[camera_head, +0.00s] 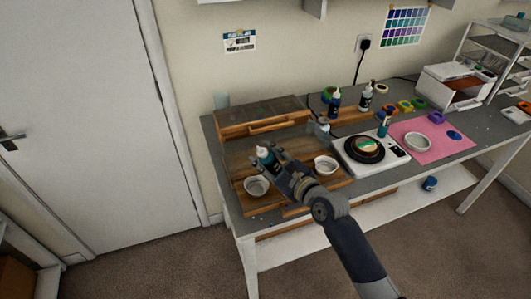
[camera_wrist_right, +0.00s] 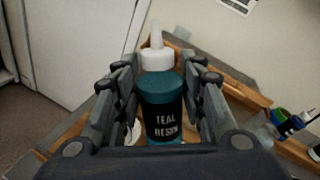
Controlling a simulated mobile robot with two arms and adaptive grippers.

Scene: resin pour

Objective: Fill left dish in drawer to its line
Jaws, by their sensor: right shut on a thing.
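My right gripper (camera_head: 272,166) is shut on a teal resin bottle (camera_wrist_right: 160,98) with a white nozzle cap and a label reading "TEAL RESIN". In the head view the bottle (camera_head: 265,156) is held above the wooden drawer, just behind the left dish. The bottle looks close to upright in the wrist view. The left dish (camera_head: 257,187), white and round, sits in the drawer's left part. A second white dish (camera_head: 325,164) sits to its right, beyond the gripper. The fill line and dish contents are too small to tell. My left gripper is not in view.
A white scale (camera_head: 395,157) with a dark round plate and a coloured piece stands right of the drawer. A pink mat (camera_head: 460,143) holds another dish (camera_head: 417,142). Several bottles and tape rolls stand at the back. The wooden box front (camera_head: 266,123) rises behind the drawer.

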